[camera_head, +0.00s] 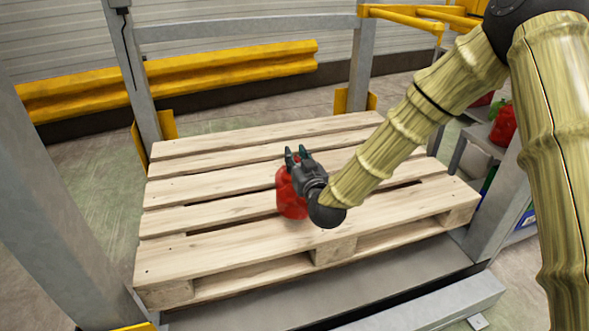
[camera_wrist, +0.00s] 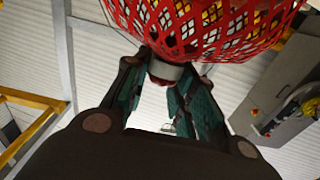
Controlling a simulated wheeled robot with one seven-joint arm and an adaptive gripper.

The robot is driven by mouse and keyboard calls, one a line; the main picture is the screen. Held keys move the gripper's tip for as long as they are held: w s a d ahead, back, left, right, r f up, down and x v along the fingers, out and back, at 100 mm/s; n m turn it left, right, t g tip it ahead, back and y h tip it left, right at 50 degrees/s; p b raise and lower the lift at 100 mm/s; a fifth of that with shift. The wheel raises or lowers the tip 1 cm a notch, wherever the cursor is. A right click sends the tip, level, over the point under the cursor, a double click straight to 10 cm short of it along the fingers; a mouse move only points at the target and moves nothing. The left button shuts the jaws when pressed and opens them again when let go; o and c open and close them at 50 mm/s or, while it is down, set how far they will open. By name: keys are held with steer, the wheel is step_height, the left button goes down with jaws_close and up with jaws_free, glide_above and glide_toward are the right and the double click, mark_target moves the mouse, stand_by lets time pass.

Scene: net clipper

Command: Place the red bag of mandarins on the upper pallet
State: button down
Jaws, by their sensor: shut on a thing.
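The red net bag of mandarins (camera_head: 289,196) is over the middle of the wooden upper pallet (camera_head: 205,240), partly hidden behind my gripper. I cannot tell whether it touches the boards. My gripper (camera_head: 296,154) lies low over the pallet, beside the bag. There my gripper's fingers (camera_wrist: 164,76) are shut on the bag's gathered end, at a pale band.
Grey posts (camera_head: 135,70) and a yellow guard rail (camera_head: 180,80) stand behind the pallet. Another grey post (camera_head: 495,205) is at the right. More red bags (camera_head: 503,124) sit on a stand beyond my arm. Boards around the held bag are bare.

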steer(key=shift+w+a+f, duration=0.15)
steer(key=shift+w+a, duration=0.15)
steer(key=shift+w, duration=0.1)
steer(key=shift+f+b, duration=0.95)
steer(key=shift+f, duration=0.75)
steer(key=c, duration=1.2)
jaws_free()
steer(key=shift+s, duration=0.2)
steer(key=p+v, duration=0.2)
steer(key=v, duration=0.9)
steer(key=shift+s+d+p, duration=0.2)
steer(key=shift+s+p, duration=0.15)
